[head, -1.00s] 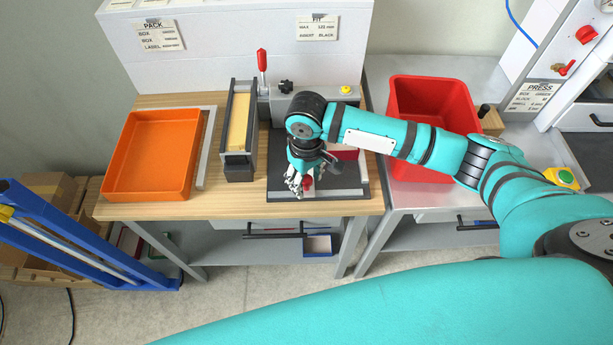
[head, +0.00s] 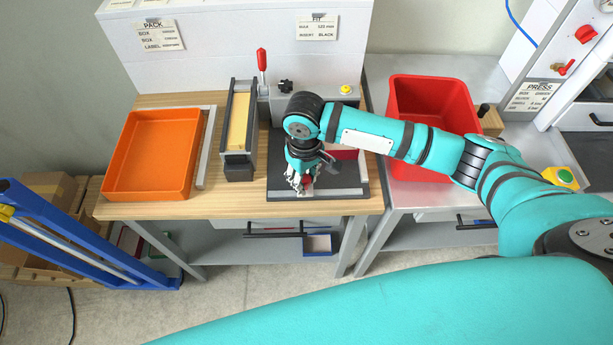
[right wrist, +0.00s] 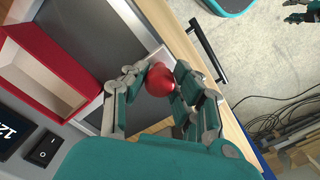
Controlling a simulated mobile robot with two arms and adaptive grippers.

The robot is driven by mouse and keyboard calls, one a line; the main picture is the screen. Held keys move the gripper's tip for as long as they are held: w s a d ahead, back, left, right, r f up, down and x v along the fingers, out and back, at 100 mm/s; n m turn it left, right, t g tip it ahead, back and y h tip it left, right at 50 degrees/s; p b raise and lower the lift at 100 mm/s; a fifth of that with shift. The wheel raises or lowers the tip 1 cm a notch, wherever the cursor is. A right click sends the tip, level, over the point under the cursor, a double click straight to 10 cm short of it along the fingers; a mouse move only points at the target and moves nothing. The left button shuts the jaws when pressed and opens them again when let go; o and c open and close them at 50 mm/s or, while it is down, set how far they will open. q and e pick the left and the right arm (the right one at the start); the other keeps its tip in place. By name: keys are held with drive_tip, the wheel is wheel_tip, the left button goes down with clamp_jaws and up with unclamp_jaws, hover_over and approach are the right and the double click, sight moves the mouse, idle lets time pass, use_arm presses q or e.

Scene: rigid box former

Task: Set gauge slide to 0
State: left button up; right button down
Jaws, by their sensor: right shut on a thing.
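The gauge slide's round red knob (right wrist: 160,79) sits between the fingers of my right gripper (right wrist: 155,84) in the right wrist view. In the head view my right gripper (head: 302,184) reaches down over the front of the dark fixture plate (head: 281,180), and its fingers mostly hide the knob (head: 307,182). A pale metal rail (head: 343,192) runs along the plate's front edge. I cannot read any scale by the slide. A dark gripper part, likely my left gripper (right wrist: 300,15), shows small at the top right of the right wrist view.
A red-walled box (right wrist: 52,66) stands on the fixture beside a black rocker switch (right wrist: 45,148). A yellow-filled holder (head: 238,125), an orange tray (head: 155,158) and a red bin (head: 428,105) stand around. A red-handled lever (head: 262,63) rises behind.

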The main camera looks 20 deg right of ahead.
drive_tip(key=a, duration=0.2)
drive_tip(key=w+a+p, duration=0.1)
drive_tip(key=a, duration=0.1)
drive_tip(key=a+p, duration=0.1)
drive_tip(key=a, duration=0.1)
drive_tip(key=shift+w+r, duration=0.15)
drive_tip(key=shift+w, duration=0.25)
drive_tip(key=shift+w+a, duration=0.1)
drive_tip(key=shift+a, duration=0.3)
drive_tip(key=shift+d, duration=0.1)
drive_tip(key=c, duration=1.5)
unclamp_jaws()
drive_tip(key=o, duration=0.4)
drive_tip(key=shift+o, duration=0.2)
